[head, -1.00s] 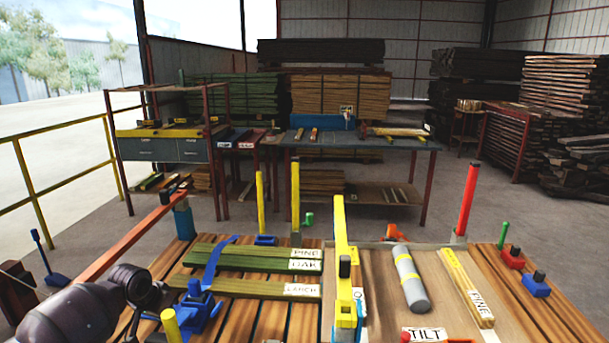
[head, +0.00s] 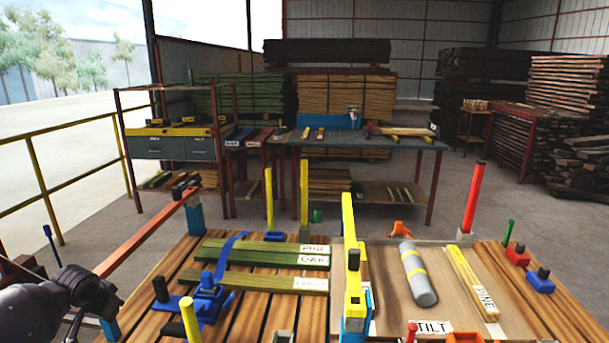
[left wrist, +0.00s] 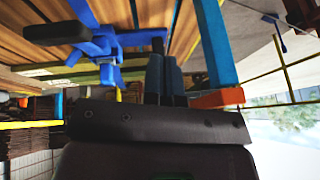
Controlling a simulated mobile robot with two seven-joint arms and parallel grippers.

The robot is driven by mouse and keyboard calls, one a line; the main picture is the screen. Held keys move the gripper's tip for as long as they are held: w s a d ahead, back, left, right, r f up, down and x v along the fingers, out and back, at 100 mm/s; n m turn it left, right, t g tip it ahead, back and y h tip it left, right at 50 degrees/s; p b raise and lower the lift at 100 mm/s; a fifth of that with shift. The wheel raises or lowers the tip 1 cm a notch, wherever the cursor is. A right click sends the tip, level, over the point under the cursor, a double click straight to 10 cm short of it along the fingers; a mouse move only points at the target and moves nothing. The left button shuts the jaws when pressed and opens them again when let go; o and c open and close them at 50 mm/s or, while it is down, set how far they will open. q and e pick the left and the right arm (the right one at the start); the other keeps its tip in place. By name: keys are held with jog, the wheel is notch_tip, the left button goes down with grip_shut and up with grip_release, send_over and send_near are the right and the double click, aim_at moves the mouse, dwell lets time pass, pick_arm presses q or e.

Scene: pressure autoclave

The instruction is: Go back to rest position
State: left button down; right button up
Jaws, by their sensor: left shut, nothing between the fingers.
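My left arm (head: 75,290) comes in at the lower left of the head view, beside the left edge of the slatted workbench (head: 255,315). In the left wrist view the two dark fingers of my left gripper (left wrist: 165,75) lie together, shut and empty. A blue clamp (left wrist: 103,45) shows behind them, apart from the fingers. My right gripper does not show in either view.
Green boards (head: 265,255) labelled pine and oak, a blue clamp (head: 205,300), a grey cylinder (head: 417,275) and a pine board (head: 473,283) lie on the bench. Yellow posts (head: 304,200) and a red post (head: 473,197) stand up. An orange bar (head: 150,232) runs along the left.

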pick_arm(q)
jog(key=s+a+f+m+t, duration=0.1)
jog(key=s+f, duration=0.4)
jog(key=s, duration=0.3)
jog(key=s+a+f+m+t, duration=0.1)
jog(key=s+f+m, duration=0.1)
jog(key=s+f, duration=0.35)
jog(key=s+d+r+m+t, duration=0.1)
jog(key=s+d+m, duration=0.1)
jog(key=s, duration=0.9)
jog(key=s+d+r+m+t, duration=0.1)
jog(key=s+m+t, duration=0.1)
jog(key=s, duration=0.8)
jog(key=d+f+n, duration=0.2)
jog(key=d+n, duration=0.2)
jog(key=d, duration=0.6)
jog(key=d+f+n+t, duration=0.1)
jog(key=d+f+n, duration=0.2)
jog(key=d, duration=0.7)
jog(key=shift+d+n+h, duration=0.2)
jog(key=shift+n+h, duration=0.2)
jog(key=shift+n, duration=0.4)
